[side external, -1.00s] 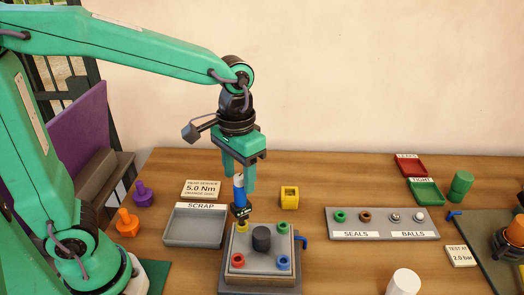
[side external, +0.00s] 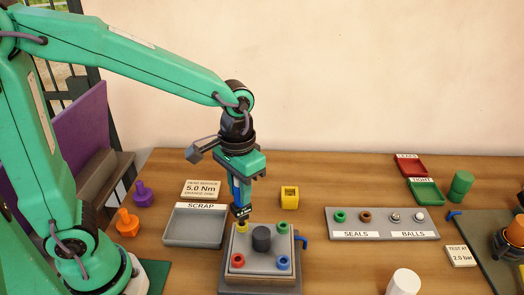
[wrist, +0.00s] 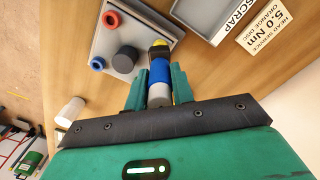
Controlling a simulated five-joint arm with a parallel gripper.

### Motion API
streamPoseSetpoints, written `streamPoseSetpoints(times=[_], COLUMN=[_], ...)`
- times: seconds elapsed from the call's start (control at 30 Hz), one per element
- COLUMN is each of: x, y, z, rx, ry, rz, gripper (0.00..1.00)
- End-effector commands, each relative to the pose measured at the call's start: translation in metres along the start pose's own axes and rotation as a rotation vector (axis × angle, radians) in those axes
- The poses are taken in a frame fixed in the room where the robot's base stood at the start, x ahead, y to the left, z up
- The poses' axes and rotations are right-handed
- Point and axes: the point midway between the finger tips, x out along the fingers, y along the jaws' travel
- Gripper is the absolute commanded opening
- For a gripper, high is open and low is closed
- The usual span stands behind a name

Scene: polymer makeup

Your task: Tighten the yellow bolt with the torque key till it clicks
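The torque key (side external: 236,190) has a blue body and a dark head and stands upright over the yellow bolt. In the wrist view the key (wrist: 160,72) shows a grey end, a blue band and a black head. The yellow bolt (side external: 243,226) is at the back left corner of the grey block (side external: 234,244); only a little of it (wrist: 160,43) shows beyond the key head in the wrist view. My gripper (side external: 242,195) is around the key from above, and its two fingers (wrist: 160,85) lie close against both sides of the key. Exact seating on the bolt is hidden.
A dark knob (side external: 262,238) stands mid-block, with green, red and blue bolts at the other corners. The scrap tray (side external: 195,240) is close on the left. A yellow square piece (side external: 289,197) stands behind right. The seals and balls rack (side external: 383,227) is farther right.

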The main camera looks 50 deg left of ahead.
Motion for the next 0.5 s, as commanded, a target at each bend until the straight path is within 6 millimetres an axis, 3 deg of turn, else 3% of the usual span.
streamPoseSetpoints(times=[0.5], x=[-0.0006], y=[0.0000], z=[-0.0001], rx=[0.154], ry=[0.001], rz=[0.000], gripper=[0.00])
